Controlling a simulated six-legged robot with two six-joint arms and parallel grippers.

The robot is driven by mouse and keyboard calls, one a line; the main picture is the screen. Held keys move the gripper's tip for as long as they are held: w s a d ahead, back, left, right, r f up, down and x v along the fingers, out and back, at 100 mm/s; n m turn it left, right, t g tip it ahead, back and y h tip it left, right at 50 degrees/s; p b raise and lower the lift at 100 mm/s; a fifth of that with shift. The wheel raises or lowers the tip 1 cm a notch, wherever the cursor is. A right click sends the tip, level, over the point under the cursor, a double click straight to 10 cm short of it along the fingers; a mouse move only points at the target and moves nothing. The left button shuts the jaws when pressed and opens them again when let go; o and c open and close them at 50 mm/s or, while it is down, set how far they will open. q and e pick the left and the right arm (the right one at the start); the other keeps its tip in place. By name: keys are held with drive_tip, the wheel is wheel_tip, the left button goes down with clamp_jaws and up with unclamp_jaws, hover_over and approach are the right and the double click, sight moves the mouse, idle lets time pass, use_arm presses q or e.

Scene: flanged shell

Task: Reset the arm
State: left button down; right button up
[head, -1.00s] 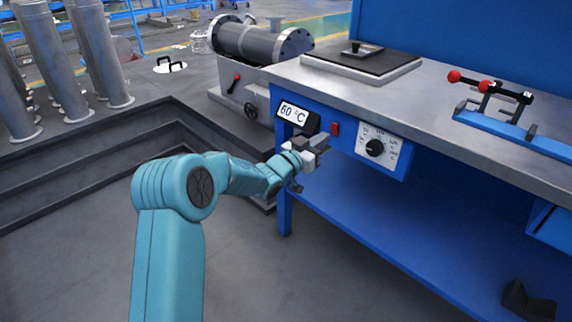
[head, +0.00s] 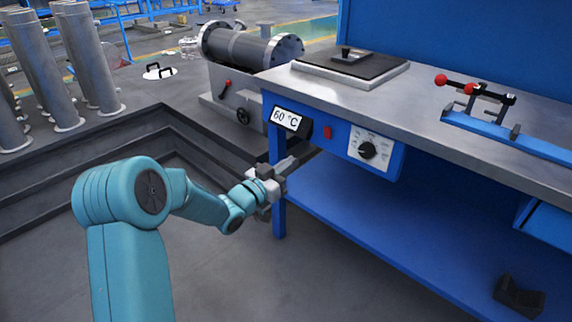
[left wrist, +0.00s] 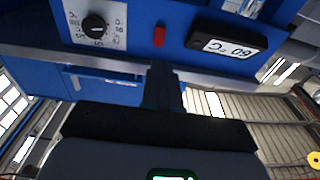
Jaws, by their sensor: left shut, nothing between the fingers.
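My left arm comes in from the left in the head view. Its left gripper (head: 290,165) is shut and empty, just in front of the blue workbench, below the temperature display (head: 286,118). The display reads 60 °C. In the left wrist view the shut gripper (left wrist: 163,90) points at the bench front. The display (left wrist: 228,46), a red switch (left wrist: 159,36) and a dial (left wrist: 95,26) show there, turned over. The gripper appears apart from the panel. My right gripper is not in view.
The workbench top (head: 420,105) holds a dark plate with a handle (head: 350,62) and a red-knobbed clamp (head: 470,90). A flanged cylinder (head: 250,48) stands behind on a grey base. Upright pipes (head: 90,65) stand at the left. A dark stepped edge (head: 100,165) borders the floor.

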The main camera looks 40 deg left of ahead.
use_arm(q)
drive_tip(key=shift+s, duration=0.3)
drive_tip(key=s+d+f+n+g+h, duration=0.1)
drive_tip(key=d+f+g+h, duration=0.15)
drive_tip(key=d+f, duration=0.75)
drive_tip(key=s+d+f+g+h, duration=0.1)
drive_tip(key=d+f+g, duration=0.3)
drive_tip(key=d+f, duration=0.55)
drive_tip(key=s+d+f+n+g, duration=0.1)
drive_tip(key=s+d+f+g, duration=0.55)
drive_tip(key=s+f, duration=0.5)
drive_tip(key=s+d+f+n+g+y, duration=0.1)
drive_tip(key=s+f+g, duration=0.15)
drive_tip(key=s, duration=0.55)
drive_tip(key=s+f+g, duration=0.1)
drive_tip(key=s+g, duration=0.2)
drive_tip(key=s, duration=0.4)
wheel_tip(320, 180, up, 30)
drive_tip(key=d+p, duration=0.1)
drive_tip(key=p, duration=3)
drive_tip(key=shift+s+r, duration=0.15)
